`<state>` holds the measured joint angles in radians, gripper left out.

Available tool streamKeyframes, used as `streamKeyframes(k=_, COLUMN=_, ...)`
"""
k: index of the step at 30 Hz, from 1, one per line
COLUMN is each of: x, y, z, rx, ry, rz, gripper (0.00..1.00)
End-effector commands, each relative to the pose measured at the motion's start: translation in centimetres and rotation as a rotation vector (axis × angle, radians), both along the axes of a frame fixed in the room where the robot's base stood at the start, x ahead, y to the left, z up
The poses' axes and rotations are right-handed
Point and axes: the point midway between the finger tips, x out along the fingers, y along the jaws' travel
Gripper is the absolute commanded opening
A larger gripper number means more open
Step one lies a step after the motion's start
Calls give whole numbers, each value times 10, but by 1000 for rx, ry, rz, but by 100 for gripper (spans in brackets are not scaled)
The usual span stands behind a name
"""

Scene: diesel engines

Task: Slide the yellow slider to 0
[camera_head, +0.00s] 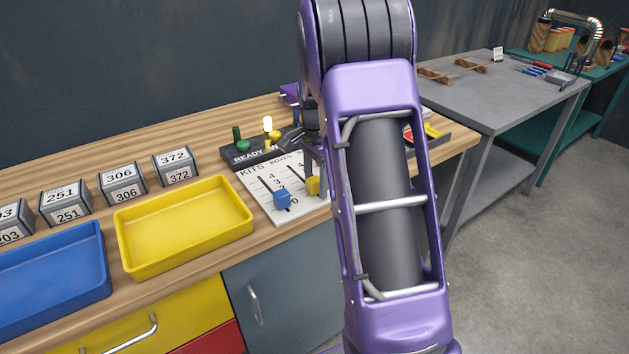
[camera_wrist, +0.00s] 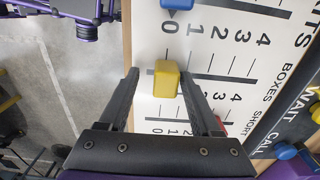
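The yellow slider (camera_wrist: 166,80) is a small block on the white panel (camera_wrist: 225,28). In the wrist view it stands at the low end of its scale, near the 0 mark; the exact mark under it is hidden. My gripper (camera_wrist: 158,74) is open, with one finger on each side of the yellow slider. There is a gap on the left, and the right finger is very close; I cannot tell if it touches. In the head view the yellow slider (camera_head: 313,186) shows just beside my fingers, partly hidden by my arm.
A blue slider (camera_head: 282,199) stands close beside the yellow one, and a red slider (camera_wrist: 218,127) is partly hidden behind my finger. A dark console (camera_head: 250,157) with knobs lies behind the panel. A yellow tray (camera_head: 185,262) and numbered blocks (camera_head: 123,182) stand to the left.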

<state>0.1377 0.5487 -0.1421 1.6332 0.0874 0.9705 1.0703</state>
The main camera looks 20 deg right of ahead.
Motion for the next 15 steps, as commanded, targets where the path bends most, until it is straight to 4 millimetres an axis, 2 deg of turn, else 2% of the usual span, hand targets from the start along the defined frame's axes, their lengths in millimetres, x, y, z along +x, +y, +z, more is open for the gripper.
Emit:
streamKeyframes(k=9, x=2, y=1, z=2, rx=1, ry=-4, rz=1, gripper=65)
streamKeyframes(k=13, x=2, y=1, z=16, rx=0, ry=-5, rz=1, gripper=65)
streamKeyframes(k=15, x=2, y=1, z=30, rx=-1, ry=-7, rz=1, gripper=65)
